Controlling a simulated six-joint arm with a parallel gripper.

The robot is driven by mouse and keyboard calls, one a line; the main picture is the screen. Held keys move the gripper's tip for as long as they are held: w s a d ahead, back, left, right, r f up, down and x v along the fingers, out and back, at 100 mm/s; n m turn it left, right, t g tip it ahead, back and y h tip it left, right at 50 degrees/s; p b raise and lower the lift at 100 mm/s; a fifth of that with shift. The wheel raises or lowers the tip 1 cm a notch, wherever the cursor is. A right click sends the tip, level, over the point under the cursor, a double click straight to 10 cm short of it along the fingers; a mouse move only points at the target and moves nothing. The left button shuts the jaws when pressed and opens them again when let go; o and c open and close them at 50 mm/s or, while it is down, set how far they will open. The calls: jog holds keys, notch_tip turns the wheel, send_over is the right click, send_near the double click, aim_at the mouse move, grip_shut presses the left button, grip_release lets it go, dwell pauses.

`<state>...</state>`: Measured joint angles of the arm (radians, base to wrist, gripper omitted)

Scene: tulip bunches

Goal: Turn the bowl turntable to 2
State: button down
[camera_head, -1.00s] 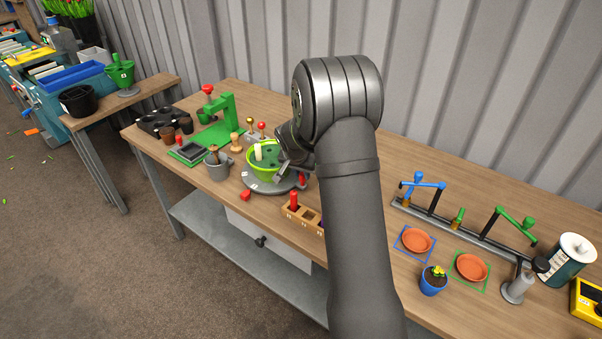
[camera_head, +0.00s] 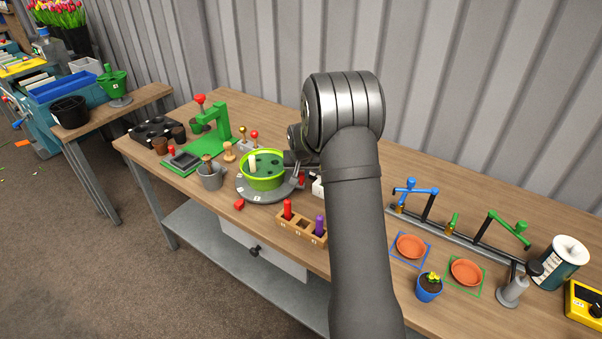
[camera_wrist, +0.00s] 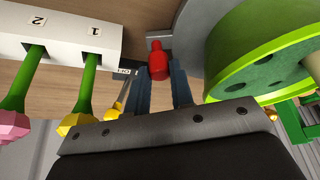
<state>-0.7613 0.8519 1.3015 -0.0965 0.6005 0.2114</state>
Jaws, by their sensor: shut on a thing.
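The bowl turntable (camera_head: 250,193) is a grey disc with small white number tags on its rim. A lime-green bowl (camera_head: 263,182) sits on it, with dark holes in its green filling and a pale peg (camera_head: 252,163) inside. A red knob (camera_wrist: 158,60) stands at the turntable's edge; it also shows in the head view (camera_head: 302,181). My gripper (camera_wrist: 160,82) is shut on this knob, with one finger on each side. The bowl is close beside the gripper, at the right in the wrist view. I cannot read which tag is at the pointer.
In the wrist view, a white rack (camera_wrist: 62,38) marked 1 and 2 holds a yellow and a pink tulip close left of my fingers. A wooden holder (camera_head: 296,229) with red and purple pegs stands in front.

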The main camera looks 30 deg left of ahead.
jog(key=c, duration=1.3)
grip_release()
jog(key=shift+o, duration=0.2)
jog(key=v, duration=1.7)
jog(key=shift+r, duration=0.2)
